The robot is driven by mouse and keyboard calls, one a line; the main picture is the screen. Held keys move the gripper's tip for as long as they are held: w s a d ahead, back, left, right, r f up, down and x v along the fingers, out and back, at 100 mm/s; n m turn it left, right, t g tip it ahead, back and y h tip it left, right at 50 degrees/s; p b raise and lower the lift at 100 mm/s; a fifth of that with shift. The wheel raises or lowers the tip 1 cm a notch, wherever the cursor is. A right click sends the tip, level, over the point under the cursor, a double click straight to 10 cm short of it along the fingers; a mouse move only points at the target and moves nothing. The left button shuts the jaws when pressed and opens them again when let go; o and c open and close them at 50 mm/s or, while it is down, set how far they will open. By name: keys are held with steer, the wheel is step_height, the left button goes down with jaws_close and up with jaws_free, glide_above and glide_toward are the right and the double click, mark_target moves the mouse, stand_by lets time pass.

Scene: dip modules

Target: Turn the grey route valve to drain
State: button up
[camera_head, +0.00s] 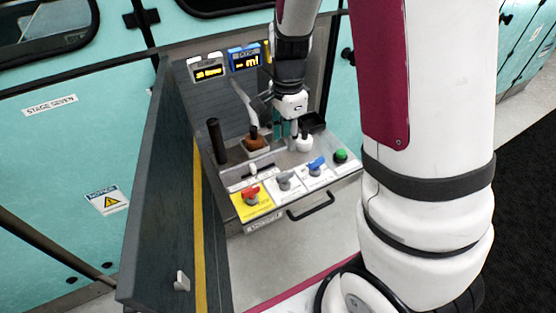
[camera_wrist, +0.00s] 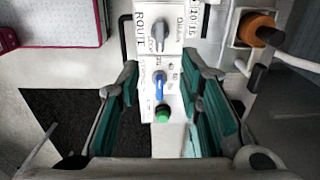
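The grey route valve (camera_head: 284,182) is a small grey knob on a white plate at the front of the panel, between a red knob and a blue one. In the wrist view the grey valve (camera_wrist: 158,33) is at the top, beside the word ROUTE, its handle lying roughly up-down in the picture. The smaller position words are too blurred to read surely. My gripper (camera_head: 288,130) points down behind the knob row, apart from the grey valve. In the wrist view its teal fingers (camera_wrist: 162,72) are spread wide with nothing between them; the blue knob shows below, in the gap.
The row also holds a red knob (camera_head: 250,195) on yellow, a blue knob (camera_head: 317,165) and a green button (camera_head: 341,155). A brown-topped vessel (camera_head: 255,141), a white bottle (camera_head: 304,144) and a black post (camera_head: 217,141) stand behind. An open door (camera_head: 160,200) flanks the left.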

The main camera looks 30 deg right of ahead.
mark_target(285, 173)
step_height(285, 173, down, 14)
steer(key=shift+r+b, duration=0.1)
steer(key=shift+b, duration=0.95)
jaws_close()
